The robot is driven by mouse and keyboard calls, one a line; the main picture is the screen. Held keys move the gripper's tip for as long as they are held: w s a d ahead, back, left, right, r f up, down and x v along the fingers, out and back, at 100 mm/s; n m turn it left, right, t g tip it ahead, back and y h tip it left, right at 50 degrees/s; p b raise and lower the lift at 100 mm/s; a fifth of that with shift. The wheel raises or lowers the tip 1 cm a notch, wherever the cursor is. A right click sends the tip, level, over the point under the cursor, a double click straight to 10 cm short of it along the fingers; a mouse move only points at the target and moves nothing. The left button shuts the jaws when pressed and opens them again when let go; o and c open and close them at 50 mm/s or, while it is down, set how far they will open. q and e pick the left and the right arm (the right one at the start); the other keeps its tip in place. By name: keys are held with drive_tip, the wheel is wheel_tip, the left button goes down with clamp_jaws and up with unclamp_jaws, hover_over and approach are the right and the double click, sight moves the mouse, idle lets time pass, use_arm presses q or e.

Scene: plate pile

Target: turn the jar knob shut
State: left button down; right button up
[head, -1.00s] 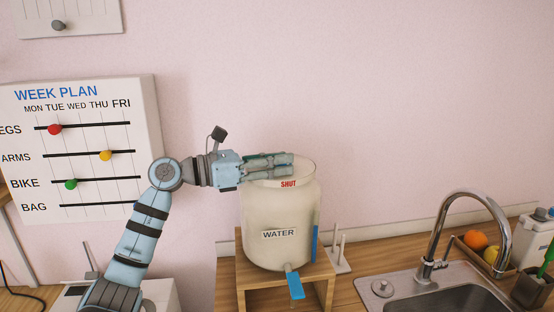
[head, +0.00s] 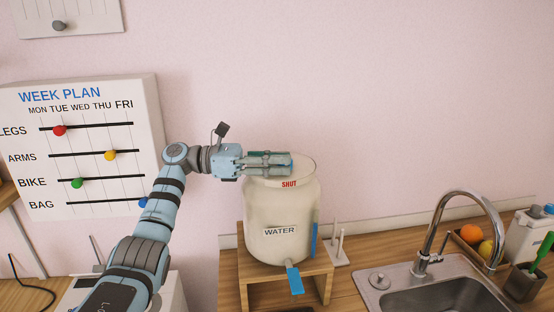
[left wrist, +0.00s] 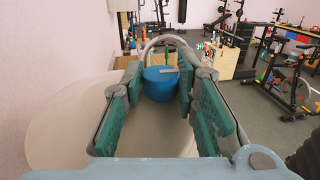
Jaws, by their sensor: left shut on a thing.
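The jar (head: 285,212) is a large cream-coloured vessel labelled WATER, upright on a wooden stand (head: 256,284). Red SHUT lettering (head: 289,184) is at the front of its top. A blue tap (head: 295,280) sticks out low at its front. My left gripper (head: 283,163) reaches in from the left, level over the jar's lid. In the left wrist view a round blue knob (left wrist: 160,88) with a pale mark sits between the green finger pads, and the gripper is shut on it. In the head view the fingers hide most of the knob. My right gripper is not in view.
A sink (head: 430,291) with a curved tap (head: 447,215) is right of the jar. A white peg holder (head: 337,255) stands close by its right side. A WEEK PLAN board (head: 75,150) hangs behind my left arm. The wall above the jar is clear.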

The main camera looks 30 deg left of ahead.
use_arm(q)
drive_tip(key=c, duration=1.2)
unclamp_jaws()
drive_tip(key=shift+c, duration=0.2)
drive_tip(key=shift+a, duration=0.1)
drive_tip(key=v, duration=1.2)
